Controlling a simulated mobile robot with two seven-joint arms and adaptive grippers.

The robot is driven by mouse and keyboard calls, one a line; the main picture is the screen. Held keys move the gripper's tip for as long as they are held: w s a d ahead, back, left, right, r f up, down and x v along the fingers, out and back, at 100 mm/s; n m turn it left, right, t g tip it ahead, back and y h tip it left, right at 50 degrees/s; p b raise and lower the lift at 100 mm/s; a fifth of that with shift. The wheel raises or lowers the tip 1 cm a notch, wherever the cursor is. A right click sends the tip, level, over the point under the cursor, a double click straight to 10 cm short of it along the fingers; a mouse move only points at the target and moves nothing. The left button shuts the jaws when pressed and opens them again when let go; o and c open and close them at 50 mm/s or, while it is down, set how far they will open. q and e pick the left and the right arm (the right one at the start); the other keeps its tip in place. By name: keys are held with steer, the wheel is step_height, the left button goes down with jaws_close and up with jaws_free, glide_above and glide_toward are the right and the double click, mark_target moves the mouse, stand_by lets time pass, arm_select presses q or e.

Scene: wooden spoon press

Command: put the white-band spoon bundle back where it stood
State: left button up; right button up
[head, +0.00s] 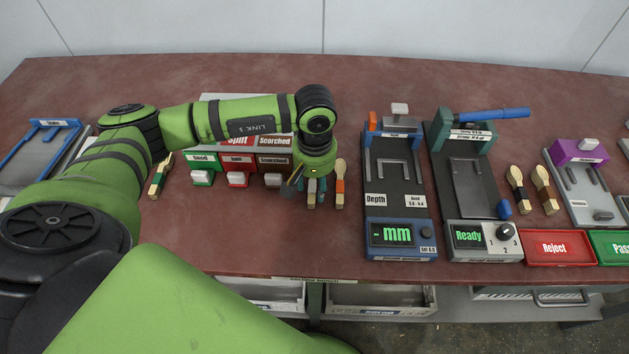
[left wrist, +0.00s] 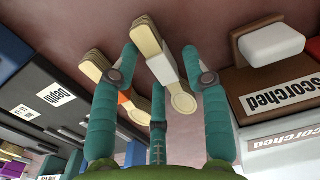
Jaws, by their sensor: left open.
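My left gripper (head: 312,187) is open over the table, pointing down in the head view. In the left wrist view, the white-band spoon bundle (left wrist: 164,62) lies between the spread fingers of this gripper (left wrist: 158,56), and I cannot tell whether any finger touches it. In the head view the gripper mostly hides this bundle, leaving only a pale wooden part (head: 311,201) showing. An orange-band bundle (head: 340,186) lies just to the right; it also shows in the left wrist view (left wrist: 124,97), beside the left finger. My right gripper is not in view.
Left of the gripper stand Good, Split and Scorched boxes with white-handled stamps (head: 237,178). On the right are a depth gauge (head: 376,223), a press (head: 467,185), a dark-band bundle (head: 517,190) and a red Reject tray (head: 557,263). A green-band bundle (head: 159,177) lies left.

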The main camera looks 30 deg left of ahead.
mark_target(315, 185)
arm_select(q)
step_height(315, 185, up, 12)
steer(key=b, duration=0.2)
